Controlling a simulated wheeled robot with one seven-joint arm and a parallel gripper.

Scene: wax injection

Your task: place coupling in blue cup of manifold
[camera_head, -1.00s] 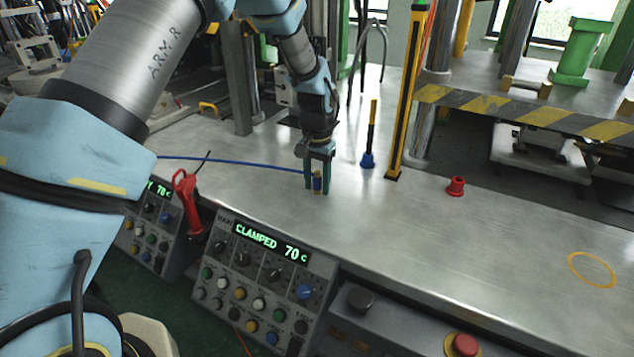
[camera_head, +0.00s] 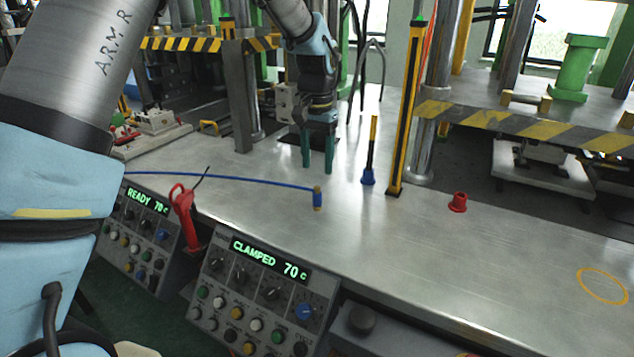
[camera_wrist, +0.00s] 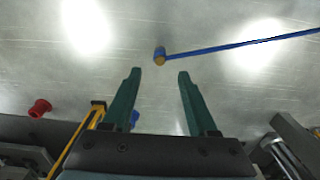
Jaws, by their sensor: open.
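The coupling (camera_head: 317,198) is a small blue and yellow-brown cylinder at the end of a blue hose (camera_head: 230,180), on the metal table. It also shows in the wrist view (camera_wrist: 160,58), beyond my fingertips. My gripper (camera_head: 318,168) has two green fingers, open and empty, above the table and farther back than the coupling, not touching it. A blue cup (camera_head: 368,177) stands on the table right of the coupling, with a black and yellow rod (camera_head: 373,140) upright at it. The cup is partly hidden behind a finger in the wrist view (camera_wrist: 135,117). I cannot make out a separate manifold body.
A red cup (camera_head: 458,202) stands farther right. A yellow and black post (camera_head: 407,110) rises between the cups. A striped press (camera_head: 530,115) stands at the back right. Control boxes (camera_head: 255,290) and a red-handled tool (camera_head: 184,215) line the front edge. The table's right is mostly clear.

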